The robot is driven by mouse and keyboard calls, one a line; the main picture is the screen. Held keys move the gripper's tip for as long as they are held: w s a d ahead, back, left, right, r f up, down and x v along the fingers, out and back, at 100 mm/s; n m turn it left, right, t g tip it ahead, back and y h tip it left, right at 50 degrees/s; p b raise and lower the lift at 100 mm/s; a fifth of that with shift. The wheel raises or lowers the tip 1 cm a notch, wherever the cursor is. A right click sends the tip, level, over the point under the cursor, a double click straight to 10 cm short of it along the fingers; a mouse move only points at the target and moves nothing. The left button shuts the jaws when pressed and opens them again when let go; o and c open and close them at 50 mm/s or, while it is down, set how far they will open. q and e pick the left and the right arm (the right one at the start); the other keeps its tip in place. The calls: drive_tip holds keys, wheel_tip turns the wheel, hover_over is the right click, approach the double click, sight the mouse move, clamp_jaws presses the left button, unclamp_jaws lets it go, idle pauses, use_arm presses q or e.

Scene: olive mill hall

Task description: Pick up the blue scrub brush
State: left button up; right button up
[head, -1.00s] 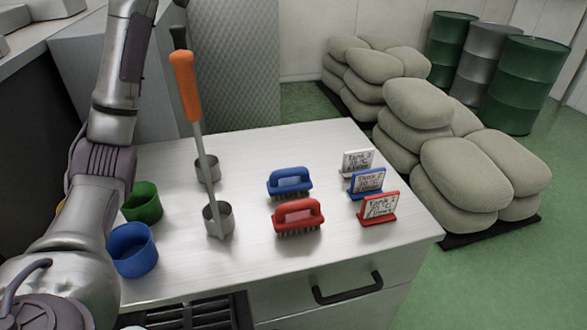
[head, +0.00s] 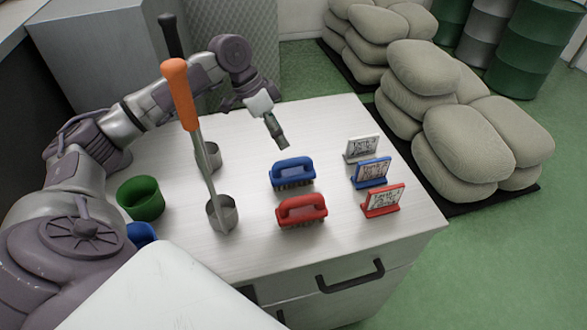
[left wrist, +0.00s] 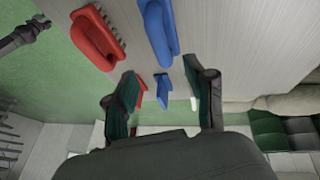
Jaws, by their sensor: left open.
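The blue scrub brush (head: 292,172) sits bristles down on the white table, just behind the red scrub brush (head: 301,209). In the left wrist view the blue brush (left wrist: 158,30) lies beyond the fingertips, with the red brush (left wrist: 95,38) to its left. My left gripper (head: 281,142) is above the table, behind the blue brush and pointing down. It is open and empty, apart from the brush; its two fingers (left wrist: 163,95) show spread in the wrist view. My right gripper is not clearly seen.
White, blue (head: 371,172) and red sign stands line the table's right side. Metal holders (head: 222,215) with tall-handled tools, one orange (head: 180,95), stand left of the brushes, near a green cup (head: 140,198) and a partly hidden blue cup (head: 141,234). Sacks (head: 460,150) are stacked on the floor to the right.

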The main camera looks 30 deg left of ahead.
sight(291, 159)
use_arm(q)
drive_tip(key=x, duration=0.4)
drive_tip(key=shift+w+a+f, duration=0.1)
drive_tip(key=shift+w, duration=0.1)
drive_tip(key=shift+f+p, duration=0.4)
drive_tip(key=shift+p, duration=0.05)
drive_tip(key=x, duration=0.1)
drive_tip(key=p+x, duration=0.1)
drive_tip(key=x, duration=0.1)
drive_tip(key=shift+s+d+f, duration=0.25)
drive_tip(key=shift+f, duration=0.1)
drive_tip(key=shift+w+d+f, duration=0.1)
drive_tip(key=shift+w+f, duration=0.05)
drive_tip(key=shift+f, duration=0.3)
use_arm(e)
wheel_tip(291, 159, up, 3)
drive_tip(key=shift+f, duration=0.2)
use_arm(q)
clamp_jaws()
use_arm(e)
drive_tip(key=shift+d, duration=0.3)
